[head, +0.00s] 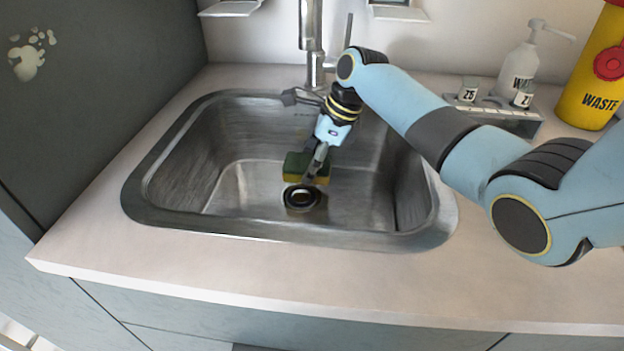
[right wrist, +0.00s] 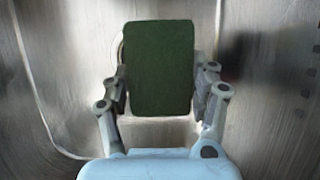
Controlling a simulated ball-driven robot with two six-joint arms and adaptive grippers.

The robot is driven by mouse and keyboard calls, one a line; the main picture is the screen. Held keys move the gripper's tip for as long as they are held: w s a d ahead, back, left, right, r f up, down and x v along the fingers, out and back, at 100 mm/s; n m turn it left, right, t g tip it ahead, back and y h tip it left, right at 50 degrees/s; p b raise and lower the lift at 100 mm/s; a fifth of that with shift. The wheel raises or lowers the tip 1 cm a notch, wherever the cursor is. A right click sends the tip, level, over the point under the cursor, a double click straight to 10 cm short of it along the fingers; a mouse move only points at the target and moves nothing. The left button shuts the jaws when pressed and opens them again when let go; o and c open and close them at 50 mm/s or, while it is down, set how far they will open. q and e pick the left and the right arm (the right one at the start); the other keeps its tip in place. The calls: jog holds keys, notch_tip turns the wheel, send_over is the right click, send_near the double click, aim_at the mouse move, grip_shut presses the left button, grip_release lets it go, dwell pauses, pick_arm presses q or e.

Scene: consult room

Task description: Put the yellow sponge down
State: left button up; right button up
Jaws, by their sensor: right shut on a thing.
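The yellow sponge (head: 293,168), with a dark green top face, is inside the steel sink (head: 165,205), just behind the drain. My right gripper (head: 316,170) reaches down into the sink and is shut on the sponge. In the right wrist view, the sponge (right wrist: 160,68) shows its green face, with a finger of the gripper (right wrist: 160,92) on each side. I cannot tell whether the sponge touches the sink floor. My left gripper is not in view.
The round drain (head: 302,198) lies in front of the sponge. A faucet (head: 312,45) stands behind the sink. A pump bottle (head: 520,68), a grey rack (head: 500,113) with small labelled containers, and a yellow waste bin (head: 585,85) stand at right. The front counter is clear.

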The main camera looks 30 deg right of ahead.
notch_tip(320, 180, down, 4)
jog(key=shift+f+b, duration=0.1)
jog(key=shift+b, duration=0.4)
jog(key=o, duration=0.8)
jog(key=shift+c, duration=0.2)
jog(key=p+v, duration=0.3)
jog(key=v, duration=0.9)
